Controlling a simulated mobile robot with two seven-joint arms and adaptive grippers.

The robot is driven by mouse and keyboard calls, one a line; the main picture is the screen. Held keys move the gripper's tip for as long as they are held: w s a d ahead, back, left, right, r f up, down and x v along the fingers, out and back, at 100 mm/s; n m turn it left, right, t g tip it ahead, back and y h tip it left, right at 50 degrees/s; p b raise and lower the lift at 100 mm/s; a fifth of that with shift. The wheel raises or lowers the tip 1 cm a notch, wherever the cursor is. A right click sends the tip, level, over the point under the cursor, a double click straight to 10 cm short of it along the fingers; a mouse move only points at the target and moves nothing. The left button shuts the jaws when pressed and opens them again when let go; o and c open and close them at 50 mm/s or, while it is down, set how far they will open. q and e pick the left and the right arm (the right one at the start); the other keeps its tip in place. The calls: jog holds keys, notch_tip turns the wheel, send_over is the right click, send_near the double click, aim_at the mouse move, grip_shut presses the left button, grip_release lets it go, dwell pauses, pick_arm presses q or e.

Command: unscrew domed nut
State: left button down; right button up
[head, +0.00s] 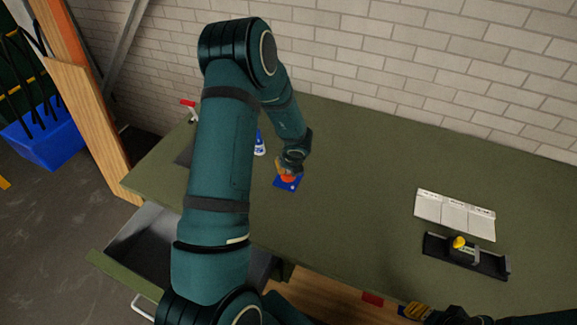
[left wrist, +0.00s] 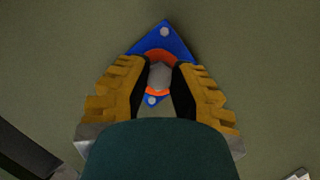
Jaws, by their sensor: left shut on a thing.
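A blue diamond-shaped plate (head: 291,185) with an orange ring lies on the green table. It also shows in the left wrist view (left wrist: 165,36), with pale round spots near its corners. The grey domed nut (left wrist: 160,73) stands at the centre of the orange ring. My left gripper (head: 285,172) is over the plate, and its yellow fingers (left wrist: 161,80) are shut on the nut from both sides. The nut is hidden in the head view. My right gripper (head: 416,311) shows only partly at the bottom right, apart from the plate; its opening is unclear.
A white three-part tray (head: 455,214) and a black holder (head: 466,257) with a yellow-topped item stand on the right of the table (head: 360,170). A blue-and-white bottle (head: 260,146) is close behind my left arm. An open drawer (head: 140,235) juts out at left.

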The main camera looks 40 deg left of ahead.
pick_arm(q)
jog(key=shift+n, duration=0.3)
jog(key=n+g, duration=0.2)
jog(key=n, duration=0.2)
jog(key=shift+y, duration=0.3)
jog(key=shift+n, duration=0.4)
jog(key=n+g, duration=0.2)
jog(key=n, duration=0.3)
jog(key=shift+a, duration=0.1)
jog(key=c, duration=1.1)
grip_release()
jog(key=shift+c, duration=0.2)
